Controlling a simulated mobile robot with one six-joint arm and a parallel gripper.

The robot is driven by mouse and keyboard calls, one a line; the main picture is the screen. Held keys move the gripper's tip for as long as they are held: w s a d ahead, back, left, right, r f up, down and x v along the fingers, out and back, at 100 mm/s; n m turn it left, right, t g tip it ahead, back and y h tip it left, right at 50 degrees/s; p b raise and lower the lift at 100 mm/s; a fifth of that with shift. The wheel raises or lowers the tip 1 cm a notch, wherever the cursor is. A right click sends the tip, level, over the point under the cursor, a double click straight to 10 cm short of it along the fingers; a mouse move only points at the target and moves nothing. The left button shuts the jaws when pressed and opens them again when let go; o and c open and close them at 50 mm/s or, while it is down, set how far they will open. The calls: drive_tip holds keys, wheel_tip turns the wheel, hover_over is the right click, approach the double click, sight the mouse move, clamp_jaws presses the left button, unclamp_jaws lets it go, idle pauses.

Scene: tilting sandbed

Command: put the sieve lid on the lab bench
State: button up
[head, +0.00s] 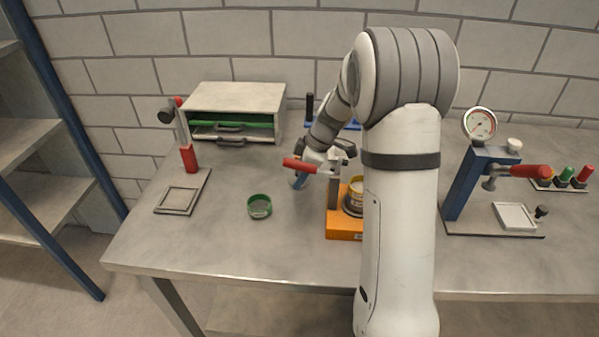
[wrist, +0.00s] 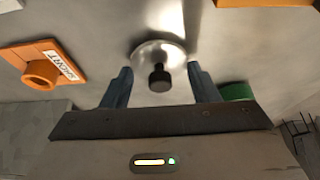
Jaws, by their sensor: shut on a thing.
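The sieve lid (wrist: 145,53) is a round silver disc with a black knob, seen in the wrist view. It sits between the two blue fingers of my gripper (wrist: 160,72), which is shut on its edges. In the head view my gripper (head: 300,181) is over the back middle of the lab bench (head: 225,240), left of the orange stand. The lid cannot be made out there. I cannot tell whether it touches the bench top.
A green-rimmed sieve (head: 260,207) stands on the bench, left of the orange stand (head: 344,226) with its red-handled lever. A drawer box (head: 235,98) stands behind. A blue press (head: 466,185) stands right. The front left bench is clear. An orange piece labelled SHORT (wrist: 42,73) shows in the wrist view.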

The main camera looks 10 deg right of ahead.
drive_tip(key=shift+f, duration=0.2)
drive_tip(key=o, duration=1)
drive_tip(key=shift+r, duration=0.15)
drive_tip(key=v, duration=1.2)
drive_tip(key=shift+r, duration=0.1)
